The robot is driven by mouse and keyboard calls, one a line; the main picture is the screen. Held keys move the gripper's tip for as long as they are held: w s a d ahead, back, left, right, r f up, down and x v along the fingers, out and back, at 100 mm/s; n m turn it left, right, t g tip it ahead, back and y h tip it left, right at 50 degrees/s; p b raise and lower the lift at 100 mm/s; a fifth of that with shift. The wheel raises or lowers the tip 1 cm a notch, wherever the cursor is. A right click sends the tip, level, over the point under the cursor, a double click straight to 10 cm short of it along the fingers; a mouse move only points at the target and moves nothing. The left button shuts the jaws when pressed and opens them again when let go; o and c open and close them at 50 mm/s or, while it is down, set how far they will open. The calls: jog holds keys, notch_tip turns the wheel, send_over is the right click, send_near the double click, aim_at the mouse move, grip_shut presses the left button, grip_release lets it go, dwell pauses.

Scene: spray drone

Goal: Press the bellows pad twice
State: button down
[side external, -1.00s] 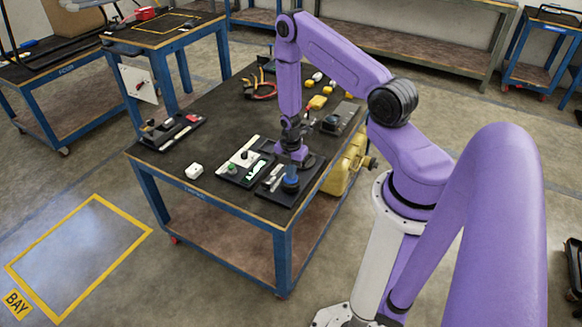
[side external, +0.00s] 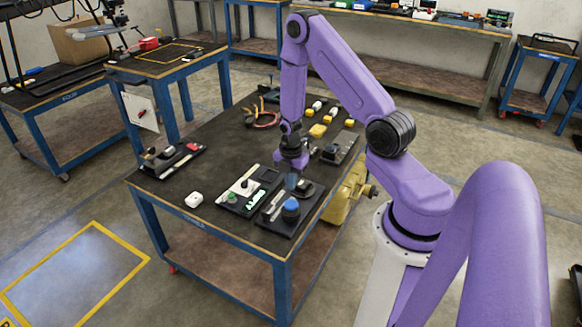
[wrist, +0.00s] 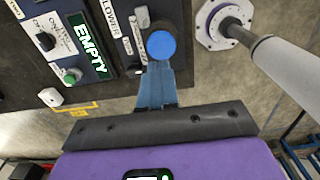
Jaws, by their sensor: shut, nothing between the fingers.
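The bellows pad appears to be the round blue pad (side external: 291,205) on a dark panel near the table's front corner. It shows in the wrist view (wrist: 161,45) as a blue disc in a dark ring, beside a label partly reading "LOWER". My gripper (side external: 291,182) is above the panel, just behind the pad in the side view. In the wrist view, the blue fingers of my gripper (wrist: 155,67) are together and empty, with their tips at the pad's lower edge in the picture. The gap between tips and pad cannot be judged exactly.
A control panel (side external: 232,198) with a green button and a display reading "EMPTY" (wrist: 87,45) is left of the pad's panel. A small white block (side external: 194,199) lies farther left. Yellow pieces (side external: 318,130) and a dark device (side external: 340,148) lie behind my gripper.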

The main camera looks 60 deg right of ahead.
jog(key=shift+r, duration=2.85)
jog(key=s+a+r+m, duration=0.1)
jog(key=s+a+r, duration=0.2)
jog(key=a+r, duration=0.45)
jog(key=s+a+r+m, duration=0.2)
jog(key=a+r, duration=0.3)
jog(key=a, duration=0.6)
jog(key=s+a+r+m, duration=0.1)
jog(key=s+a+r, duration=0.1)
jog(key=s, duration=0.6)
jog(key=s+a+r+m, duration=0.1)
jog(key=s+a+r, duration=0.1)
jog(key=s+r, duration=0.3)
jog(key=s, duration=0.3)
jog(key=shift+s+a+r, duration=0.15)
jog(key=shift+a+r, duration=0.1)
